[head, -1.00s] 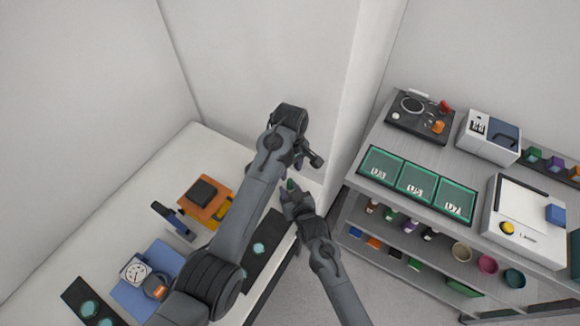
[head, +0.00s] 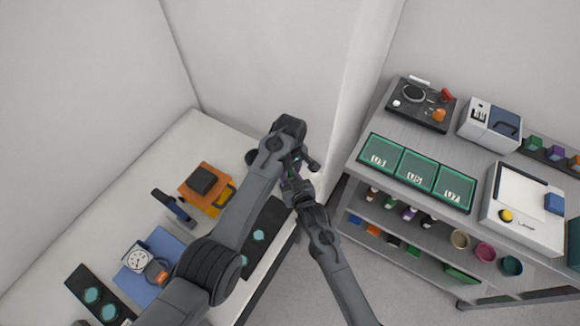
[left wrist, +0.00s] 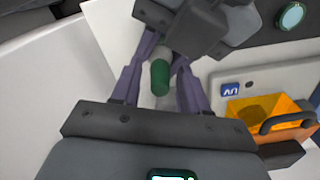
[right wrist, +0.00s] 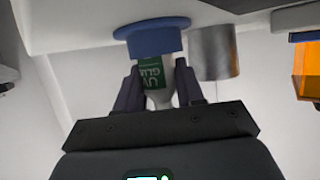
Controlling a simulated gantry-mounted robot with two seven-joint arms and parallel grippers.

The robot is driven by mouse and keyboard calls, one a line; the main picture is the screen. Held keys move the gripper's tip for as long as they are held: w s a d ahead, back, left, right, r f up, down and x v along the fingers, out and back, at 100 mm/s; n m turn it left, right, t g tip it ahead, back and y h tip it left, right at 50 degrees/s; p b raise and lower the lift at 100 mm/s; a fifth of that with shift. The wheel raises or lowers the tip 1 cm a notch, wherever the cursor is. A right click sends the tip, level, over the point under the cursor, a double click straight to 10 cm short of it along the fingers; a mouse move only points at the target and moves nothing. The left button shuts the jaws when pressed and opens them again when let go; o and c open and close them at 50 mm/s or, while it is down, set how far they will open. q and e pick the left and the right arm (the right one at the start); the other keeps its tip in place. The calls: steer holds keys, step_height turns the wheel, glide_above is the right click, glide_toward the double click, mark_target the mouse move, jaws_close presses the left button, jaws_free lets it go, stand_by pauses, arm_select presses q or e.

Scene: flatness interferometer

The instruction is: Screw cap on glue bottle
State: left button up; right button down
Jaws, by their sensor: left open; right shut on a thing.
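My right gripper (head: 291,181) is shut on the glue bottle, white with a green "UV GLUE" label (right wrist: 154,72) in the right wrist view. My left gripper (head: 304,163) is open close above it, and the arms hide most of the bottle in the head view. In the left wrist view a green cylinder (left wrist: 160,77) with a pale part beside it lies between the open left fingers, which stand clear on both sides. I cannot tell whether this green part is the cap or the label. My right gripper (left wrist: 185,25) shows at the top there.
A blue disc (right wrist: 150,38) and a grey cylinder (right wrist: 213,52) show beyond the bottle; contact is unclear. The white table (head: 150,185) carries an orange box (head: 207,188), a dial gauge (head: 138,258) and dark trays. A stocked shelf unit (head: 370,180) stands at the right.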

arm_select(q)
steer(key=shift+c, duration=0.2)
jaws_close()
steer(key=m, duration=0.4)
steer(key=shift+m, duration=0.4)
steer(key=m, duration=0.2)
steer(key=shift+m, duration=0.4)
steer(key=m, duration=0.2)
steer(key=shift+m, duration=0.4)
steer(key=m, duration=0.4)
steer(key=shift+m, duration=0.3)
steer(key=shift+o, duration=0.4)
jaws_free()
